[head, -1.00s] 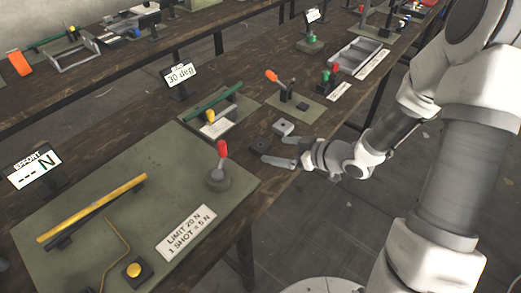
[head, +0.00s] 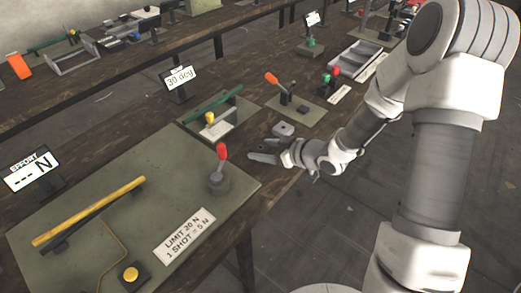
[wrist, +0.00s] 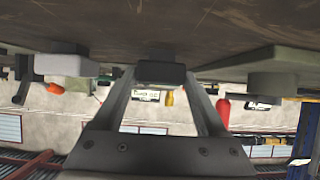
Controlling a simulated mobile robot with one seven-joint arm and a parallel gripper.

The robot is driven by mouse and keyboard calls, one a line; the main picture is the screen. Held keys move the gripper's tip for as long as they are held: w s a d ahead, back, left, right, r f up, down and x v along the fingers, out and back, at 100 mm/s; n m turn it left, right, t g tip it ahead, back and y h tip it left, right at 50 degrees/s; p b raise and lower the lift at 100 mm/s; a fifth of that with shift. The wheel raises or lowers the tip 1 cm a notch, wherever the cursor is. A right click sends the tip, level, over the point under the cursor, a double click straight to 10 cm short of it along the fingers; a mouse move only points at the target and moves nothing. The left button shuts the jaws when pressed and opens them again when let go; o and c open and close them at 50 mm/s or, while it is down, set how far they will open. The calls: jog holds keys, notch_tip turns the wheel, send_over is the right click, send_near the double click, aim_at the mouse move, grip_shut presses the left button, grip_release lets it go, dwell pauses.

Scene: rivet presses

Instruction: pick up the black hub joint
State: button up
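The black hub joint (wrist: 160,73) is a small dark block on the wooden bench. In the wrist view it sits between the tips of my gripper (wrist: 160,80), with a finger on each side. The fingers are spread, with thin gaps at most beside the block; contact cannot be made out. In the head view my gripper (head: 262,150) is low over the bench's front edge, reaching in from the right. There the fingers largely hide the hub.
A light grey block (head: 283,129) lies just behind my gripper and also shows in the wrist view (wrist: 62,65). A red-handled lever on a round base (head: 218,180) stands to the left on a green board. An orange-handled lever (head: 285,88) is behind on a green plate.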

jog(key=c, duration=0.9)
jog(key=shift+c, duration=0.2)
